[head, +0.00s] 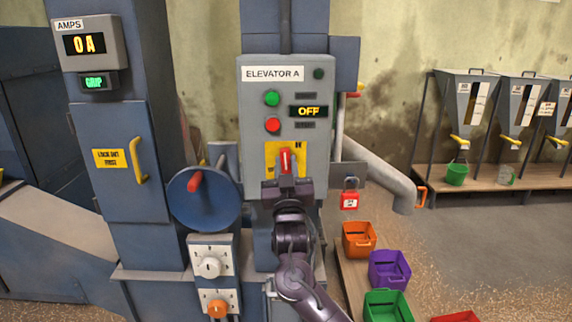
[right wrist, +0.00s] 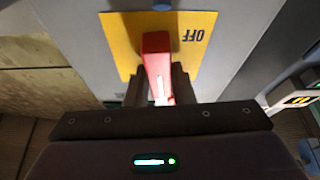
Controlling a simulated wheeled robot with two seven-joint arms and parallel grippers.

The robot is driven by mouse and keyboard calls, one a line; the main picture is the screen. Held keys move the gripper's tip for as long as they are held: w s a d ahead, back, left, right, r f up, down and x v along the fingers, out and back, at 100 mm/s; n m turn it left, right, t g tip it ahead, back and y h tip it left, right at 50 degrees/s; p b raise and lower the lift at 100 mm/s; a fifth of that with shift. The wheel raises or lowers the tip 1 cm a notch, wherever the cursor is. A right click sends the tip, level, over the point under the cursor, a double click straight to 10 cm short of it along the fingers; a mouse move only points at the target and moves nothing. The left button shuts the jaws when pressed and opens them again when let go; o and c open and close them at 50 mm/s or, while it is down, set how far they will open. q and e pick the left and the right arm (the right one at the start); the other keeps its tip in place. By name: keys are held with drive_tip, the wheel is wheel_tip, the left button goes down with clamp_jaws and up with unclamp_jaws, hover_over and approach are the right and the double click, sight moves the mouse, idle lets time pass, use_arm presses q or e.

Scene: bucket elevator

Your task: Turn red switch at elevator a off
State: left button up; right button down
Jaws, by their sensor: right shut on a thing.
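The red switch (head: 286,160) sits on a yellow plate (head: 270,152) on the grey ELEVATOR A panel (head: 318,160). Its handle looks upright in the head view. My right gripper (head: 286,182) reaches up to it from below. In the right wrist view, the red switch (right wrist: 156,50) stands between the dark fingers of my right gripper (right wrist: 158,85), which are shut on it. The word OFF shows upside down on the yellow plate (right wrist: 118,35) there. The panel display (head: 309,112) reads OFF. My left gripper is not in view.
Green (head: 272,98) and red (head: 272,125) buttons sit above the switch. A blue wheel (head: 205,208) with a red handle is to the left. A red padlock (head: 349,201) hangs at the right. The AMPS display (head: 84,44) reads 0 A. Coloured bins (head: 389,270) stand lower right.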

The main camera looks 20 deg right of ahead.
drive_tip(key=n+y+p, duration=0.1)
drive_tip(key=n, duration=0.1)
drive_tip(key=n+y+p, duration=0.1)
drive_tip(key=n+p, duration=0.1)
drive_tip(key=n, duration=0.1)
drive_tip(key=n+y+p, duration=0.1)
drive_tip(key=n, duration=0.1)
drive_tip(key=shift+r+y+p, duration=0.25)
drive_tip(key=shift+y+p, duration=0.05)
drive_tip(key=shift+y, duration=0.1)
drive_tip(key=n+y+p, duration=0.1)
drive_tip(key=n+p, duration=0.1)
drive_tip(key=n, duration=0.1)
drive_tip(key=n+g+y+p, duration=0.1)
drive_tip(key=n, duration=0.2)
drive_tip(key=shift+p, duration=0.35)
drive_tip(key=n+g+y+p, duration=0.1)
drive_tip(key=n+p, duration=0.1)
drive_tip(key=n, duration=0.2)
drive_tip(key=shift+f+p, duration=0.1)
drive_tip(key=shift+p, duration=0.25)
drive_tip(key=shift+f+n+g+p, duration=0.2)
drive_tip(key=shift+n+g+p, duration=0.75)
drive_tip(key=shift+n, duration=0.95)
drive_tip(key=shift+a+f, duration=0.1)
drive_tip(key=c, duration=1.2)
unclamp_jaws()
drive_tip(key=shift+c, duration=0.2)
